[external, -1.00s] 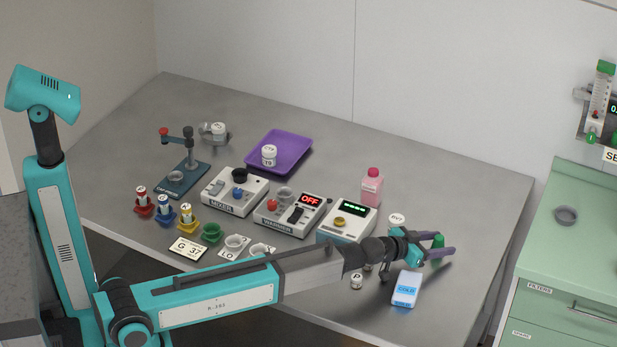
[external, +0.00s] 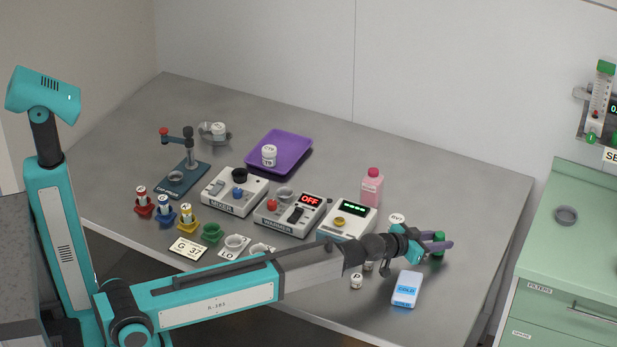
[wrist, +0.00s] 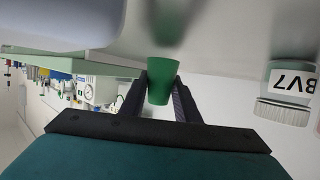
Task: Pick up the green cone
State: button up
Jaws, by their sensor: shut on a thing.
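The green cone (external: 438,238) is at the right part of the grey table, between the fingers of my gripper (external: 436,244). In the wrist view the green cone (wrist: 161,80) sits between the two dark fingers of my gripper (wrist: 161,92), which are shut on its sides. The cone appears to be at or close to the table surface; I cannot tell whether it touches it. Part of the cone is hidden by a finger in the external view.
A jar labelled BV7 (wrist: 287,92) stands close beside the gripper, also seen in the external view (external: 397,219). A blue and white COLD pack (external: 406,289) lies in front. A pink bottle (external: 372,187) and a device with a green display (external: 347,220) stand behind left. The table's right end is clear.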

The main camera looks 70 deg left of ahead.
jog(key=shift+r, duration=0.8)
jog(key=f+v, duration=0.1)
jog(key=v, duration=0.3)
jog(key=b+v, duration=0.1)
jog(key=v, duration=0.4)
jog(key=s+f+b+v, duration=0.1)
jog(key=v, duration=0.3)
jog(key=shift+s+a+f, duration=0.15)
jog(key=shift+s+f, duration=0.05)
jog(key=shift+f, duration=0.1)
jog(key=b, duration=0.2)
jog(key=shift+f+b, duration=0.15)
jog(key=shift+b, duration=0.2)
jog(key=b, duration=0.6)
jog(key=shift+s, duration=0.25)
jog(key=s+b, duration=0.1)
jog(key=b, duration=0.4)
jog(key=shift+s+d+r+b, duration=0.25)
jog(key=shift+s+b, duration=0.25)
jog(key=shift+b, duration=0.9)
